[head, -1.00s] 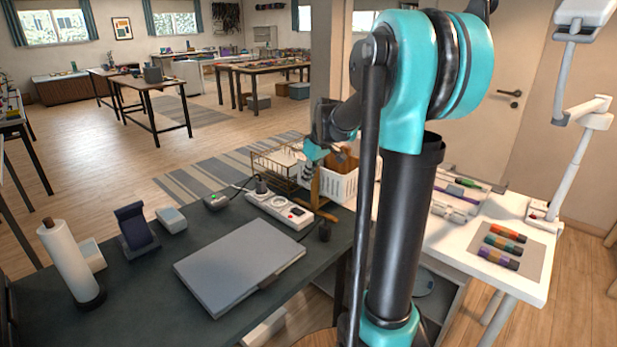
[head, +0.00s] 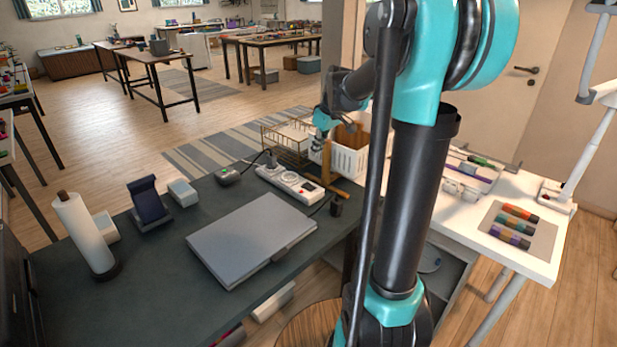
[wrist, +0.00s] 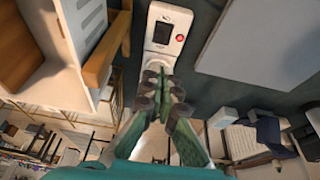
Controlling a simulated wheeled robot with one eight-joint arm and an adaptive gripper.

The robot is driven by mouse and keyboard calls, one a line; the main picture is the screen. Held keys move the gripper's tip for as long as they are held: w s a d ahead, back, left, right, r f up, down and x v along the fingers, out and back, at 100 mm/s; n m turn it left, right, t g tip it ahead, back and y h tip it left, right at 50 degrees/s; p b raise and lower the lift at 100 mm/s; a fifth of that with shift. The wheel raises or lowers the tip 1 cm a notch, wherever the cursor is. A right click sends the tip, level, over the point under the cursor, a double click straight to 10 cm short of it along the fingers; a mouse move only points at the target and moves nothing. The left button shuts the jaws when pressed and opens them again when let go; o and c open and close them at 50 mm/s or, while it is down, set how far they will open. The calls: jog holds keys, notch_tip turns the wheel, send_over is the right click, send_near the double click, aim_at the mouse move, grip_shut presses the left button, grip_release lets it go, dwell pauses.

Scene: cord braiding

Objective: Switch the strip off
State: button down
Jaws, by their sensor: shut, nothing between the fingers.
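The white power strip (head: 272,180) lies on the dark desk near its far edge, with a black plug in its far end. Its dark rocker switch (head: 308,187) is at the near end. In the wrist view the strip (wrist: 168,15) runs away from my fingers, with the black switch (wrist: 163,33) and a small red button or lamp (wrist: 180,38) beside it. My gripper (head: 318,152) is shut and empty, above and to the right of the strip in the head view. In the wrist view its fingertips (wrist: 164,78) cover part of the strip, short of the switch. I cannot tell any contact.
A wooden stand (head: 327,160), a white basket (head: 350,155) and a wire rack (head: 285,140) are close to my gripper.

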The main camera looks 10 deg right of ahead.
aim_at(309, 186)
jog(key=x, duration=1.3)
jog(key=shift+s+d+f, duration=0.1)
jog(key=shift+d+f, duration=0.05)
jog(key=shift+f, duration=0.25)
jog(key=shift+f, duration=0.3)
jog(key=shift+s, duration=0.1)
jog(key=shift+s+d, duration=0.4)
jog(key=shift+s, duration=0.1)
jog(key=shift+r, duration=0.1)
jog(key=shift+r, duration=0.2)
jog(key=v, duration=1.3)
jog(key=shift+r, duration=0.3)
